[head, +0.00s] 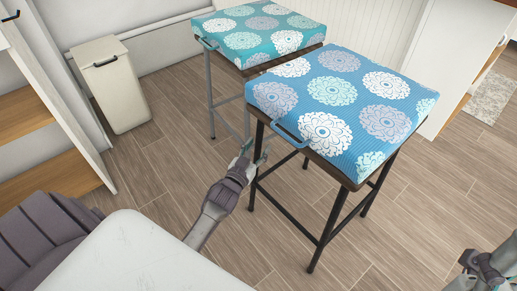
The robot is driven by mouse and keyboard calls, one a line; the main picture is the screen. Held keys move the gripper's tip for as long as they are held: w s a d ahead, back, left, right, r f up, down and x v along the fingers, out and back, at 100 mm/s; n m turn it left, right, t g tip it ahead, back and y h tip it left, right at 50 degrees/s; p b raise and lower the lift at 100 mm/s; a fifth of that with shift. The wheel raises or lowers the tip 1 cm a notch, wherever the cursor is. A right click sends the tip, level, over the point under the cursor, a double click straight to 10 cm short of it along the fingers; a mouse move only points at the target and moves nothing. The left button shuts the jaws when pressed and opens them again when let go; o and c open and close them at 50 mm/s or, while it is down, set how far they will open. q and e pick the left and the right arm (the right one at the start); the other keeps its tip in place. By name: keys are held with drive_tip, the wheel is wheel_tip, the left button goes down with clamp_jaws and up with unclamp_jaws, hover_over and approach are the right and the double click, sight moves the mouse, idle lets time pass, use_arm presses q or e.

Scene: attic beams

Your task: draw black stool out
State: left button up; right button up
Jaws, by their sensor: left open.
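The black stool (333,226) stands at centre right, with thin black legs, a dark wooden seat and a blue cushion (335,100) with white, mint and grey flower rosettes. A blue loop handle (289,134) shows at the cushion's near left edge. My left gripper (254,153) is open beside the stool's left leg, below the seat. I cannot tell whether its fingers touch or straddle the leg. Part of my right gripper (484,268) shows at the lower right corner, away from the stool; its jaws are not clear.
A grey-legged stool (211,94) with a teal flowered cushion stands close behind the black stool. A cream bin (115,87) and open wooden shelves (38,130) are at the left. A white cabinet (455,60) is behind at the right. The wood floor in front is clear.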

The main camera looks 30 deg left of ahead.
use_arm(q)
drive_tip(key=shift+w, duration=0.45)
clamp_jaws()
